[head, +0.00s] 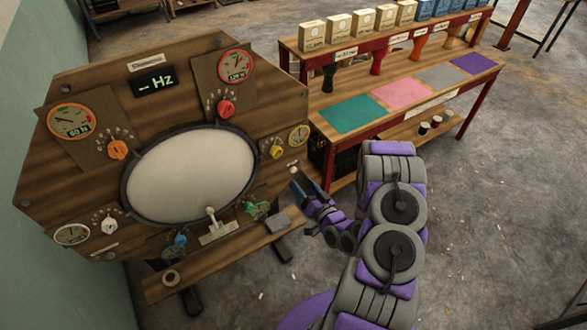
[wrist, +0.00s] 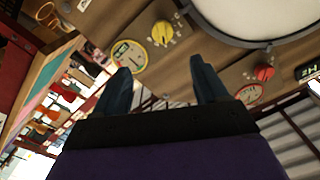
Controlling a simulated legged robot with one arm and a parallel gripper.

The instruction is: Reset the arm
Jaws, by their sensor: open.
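My arm, grey and purple, reaches up from the bottom of the head view and bends left. My gripper (head: 292,188) is at the right edge of the wooden drum panel (head: 95,75), close to its lower right side. In the wrist view, my gripper (wrist: 165,80) shows two dark fingers spread apart with nothing between them. The yellow knob (wrist: 161,33) and a dial (wrist: 129,56) on the panel lie beyond the fingers. I cannot tell whether a finger touches the panel.
The white drumhead (head: 190,175) fills the panel's middle, with dials and knobs around it. A wooden ledge (head: 220,250) runs below. A red-framed bench (head: 400,125) with coloured mats, goblet drums and boxes stands at the back right. The concrete floor (head: 500,220) at right is mostly clear.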

